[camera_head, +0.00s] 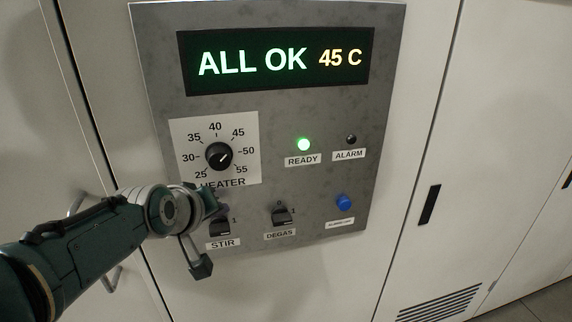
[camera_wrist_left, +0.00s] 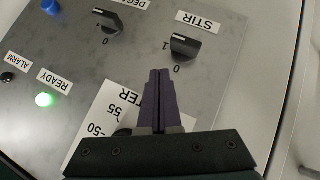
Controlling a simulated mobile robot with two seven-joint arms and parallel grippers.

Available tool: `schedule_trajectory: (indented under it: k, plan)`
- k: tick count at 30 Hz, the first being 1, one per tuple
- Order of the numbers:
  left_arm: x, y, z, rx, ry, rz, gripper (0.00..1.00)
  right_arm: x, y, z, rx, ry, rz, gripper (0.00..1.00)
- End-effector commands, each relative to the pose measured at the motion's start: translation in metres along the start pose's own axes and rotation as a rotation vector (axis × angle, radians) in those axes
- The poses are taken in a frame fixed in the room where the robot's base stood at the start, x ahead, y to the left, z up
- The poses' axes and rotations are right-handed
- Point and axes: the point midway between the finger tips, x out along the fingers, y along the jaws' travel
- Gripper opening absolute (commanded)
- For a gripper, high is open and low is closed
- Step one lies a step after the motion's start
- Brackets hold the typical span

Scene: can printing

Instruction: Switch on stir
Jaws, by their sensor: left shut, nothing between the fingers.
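The STIR switch, a dark rotary knob (camera_head: 220,227) marked 0 and 1, sits at the lower left of the grey panel, above its white STIR label (camera_head: 223,243). In the left wrist view the knob (camera_wrist_left: 185,46) appears upside down, just beyond and right of my fingertips. I cannot tell its setting surely. My left gripper (camera_wrist_left: 160,74) is shut and empty, its purple fingers together and apart from the knob in that view. In the head view the left gripper (camera_head: 219,202) is over the panel just above the knob, partly hidden by my wrist.
The DEGAS knob (camera_head: 280,215) and a blue button (camera_head: 343,202) are to the right. The HEATER dial (camera_head: 219,156) is above. The READY lamp (camera_head: 303,144) glows green; the ALARM lamp (camera_head: 351,139) is dark. The display (camera_head: 277,61) reads ALL OK 45 C.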

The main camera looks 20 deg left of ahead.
Motion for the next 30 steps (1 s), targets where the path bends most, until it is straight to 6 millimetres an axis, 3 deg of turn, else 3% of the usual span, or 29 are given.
schedule_trajectory:
  k: [1,3,8,21,30]
  plan:
    - [-0.011,0.009,-0.014,0.001,0.002,0.001,0.00,-0.016,0.001,-0.005,0.000,0.000,0.000,0.81]
    - [-0.020,0.018,-0.026,0.001,0.002,0.002,0.00,-0.031,0.001,-0.010,0.000,0.000,0.000,0.81]
    - [-0.044,0.023,-0.020,0.000,0.000,0.001,0.00,-0.044,0.002,-0.014,0.000,0.001,0.000,0.81]
    - [-0.097,0.042,-0.012,0.000,0.000,0.002,0.00,-0.054,0.002,-0.017,0.000,0.000,0.000,0.81]
    - [-0.107,0.044,-0.012,0.001,-0.001,0.000,0.00,-0.054,0.002,-0.017,0.000,0.000,0.000,0.81]
